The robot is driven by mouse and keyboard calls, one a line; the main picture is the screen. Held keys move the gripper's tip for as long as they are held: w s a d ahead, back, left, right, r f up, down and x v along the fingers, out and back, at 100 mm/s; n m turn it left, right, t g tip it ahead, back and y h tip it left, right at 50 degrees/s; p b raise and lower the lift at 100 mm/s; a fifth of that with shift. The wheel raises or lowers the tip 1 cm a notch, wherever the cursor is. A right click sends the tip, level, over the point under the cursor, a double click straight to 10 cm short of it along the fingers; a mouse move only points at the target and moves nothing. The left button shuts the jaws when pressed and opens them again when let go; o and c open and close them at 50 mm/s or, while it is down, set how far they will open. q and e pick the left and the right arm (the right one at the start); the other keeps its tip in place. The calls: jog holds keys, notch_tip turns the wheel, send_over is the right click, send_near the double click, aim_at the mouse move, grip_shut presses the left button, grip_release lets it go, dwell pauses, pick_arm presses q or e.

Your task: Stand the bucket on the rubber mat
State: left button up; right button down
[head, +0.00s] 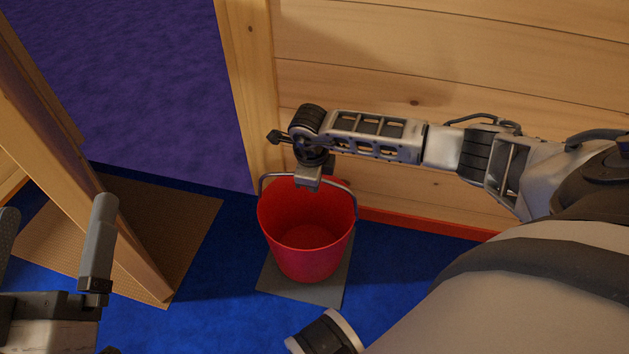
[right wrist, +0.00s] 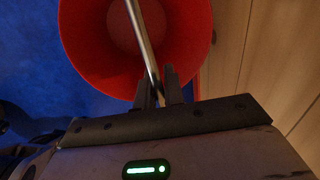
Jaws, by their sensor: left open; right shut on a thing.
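The red bucket (head: 308,240) is upright over a grey mat (head: 318,293), which looks like the rubber mat. The mat shows around the bucket's lower part; I cannot tell whether the bucket's base touches it. My right gripper (head: 308,178) is shut on the bucket's metal handle (right wrist: 143,35), above the rim. The right wrist view shows the handle between the right gripper's fingers (right wrist: 158,92) and the red bucket (right wrist: 85,40) beyond. My left gripper (head: 54,215) is open and empty at the lower left, away from the bucket.
A brown mat (head: 190,225) lies on the blue carpet (head: 225,290) to the left, partly behind a wooden post (head: 135,270). A log wall (head: 450,60) with a red skirting (head: 430,222) stands close behind the bucket.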

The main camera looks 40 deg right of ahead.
pick_arm(q)
jog(key=r+m+h, duration=0.1)
jog(key=m, duration=0.1)
jog(key=r+m+t+h+b, duration=0.1)
jog(key=r, duration=0.1)
jog(key=shift+s+r+m+h+b, duration=0.2)
jog(key=shift+r+m+h+b, duration=0.1)
jog(key=shift+m, duration=0.1)
pick_arm(e)
notch_tip(320, 180, down, 3)
jog(key=shift+w, duration=0.1)
jog(key=c, duration=1.9)
grip_release()
jog(key=shift+f, duration=0.2)
jog(key=o, duration=0.4)
pick_arm(q)
jog(key=shift+r, duration=0.1)
